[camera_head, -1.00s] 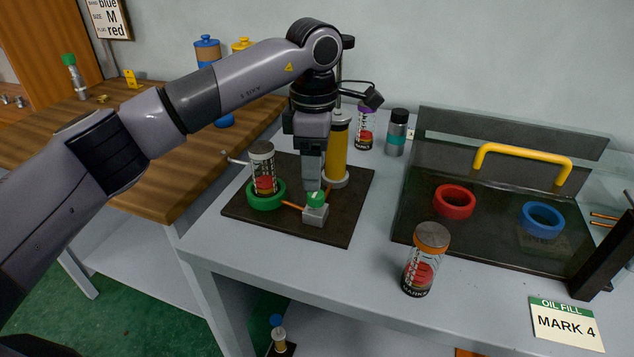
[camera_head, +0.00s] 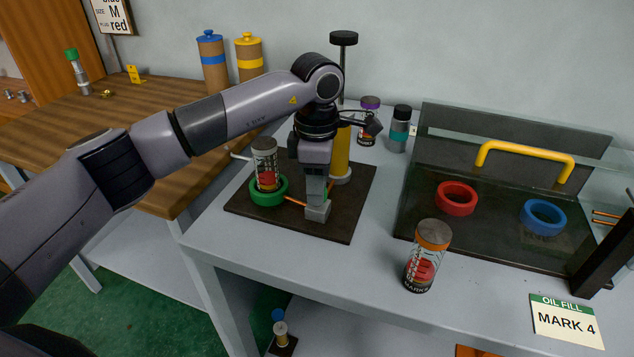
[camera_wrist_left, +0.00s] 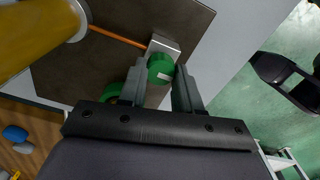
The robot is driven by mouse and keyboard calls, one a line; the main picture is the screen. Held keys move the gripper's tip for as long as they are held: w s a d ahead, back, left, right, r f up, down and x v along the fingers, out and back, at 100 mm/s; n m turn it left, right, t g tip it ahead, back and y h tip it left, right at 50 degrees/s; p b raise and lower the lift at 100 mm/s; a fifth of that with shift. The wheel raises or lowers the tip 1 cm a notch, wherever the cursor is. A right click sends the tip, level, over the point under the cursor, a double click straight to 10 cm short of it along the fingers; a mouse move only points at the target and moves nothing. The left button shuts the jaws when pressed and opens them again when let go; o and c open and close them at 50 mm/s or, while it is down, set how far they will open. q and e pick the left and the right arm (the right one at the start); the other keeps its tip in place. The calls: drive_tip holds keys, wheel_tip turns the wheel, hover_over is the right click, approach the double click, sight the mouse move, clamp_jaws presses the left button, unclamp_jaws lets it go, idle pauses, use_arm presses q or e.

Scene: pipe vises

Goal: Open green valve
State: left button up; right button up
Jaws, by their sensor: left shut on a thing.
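The green valve knob (camera_wrist_left: 161,68) sits on a small grey block (camera_head: 317,212) on the dark base plate (camera_head: 345,228). In the head view my left gripper (camera_head: 317,198) points straight down over the block and hides the knob. In the left wrist view the fingers of my left gripper (camera_wrist_left: 160,88) lie on either side of the green knob, shut on it. A thin orange pipe (camera_head: 296,201) runs from the block toward a green ring (camera_head: 268,191) that holds a clear canister (camera_head: 266,165) with red contents.
A yellow pump cylinder (camera_head: 341,155) with a black-topped rod stands behind my gripper. An orange-lidded canister (camera_head: 427,256) stands right of the plate. A glass-fronted case with a yellow handle (camera_head: 524,152) holds red and blue rings.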

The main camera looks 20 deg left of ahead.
use_arm(q)
drive_tip(key=shift+n, duration=0.3)
drive_tip(key=n, duration=0.3)
drive_tip(key=shift+n, duration=0.4)
drive_tip(key=n, duration=0.3)
drive_tip(key=shift+s+n, duration=0.1)
drive_tip(key=shift+n, duration=0.2)
drive_tip(key=n, duration=0.4)
drive_tip(key=shift+r, duration=0.1)
drive_tip(key=shift+d+n, duration=0.1)
drive_tip(key=shift+n, duration=2.1)
drive_tip(key=o, duration=1)
drive_tip(key=shift+o, duration=0.2)
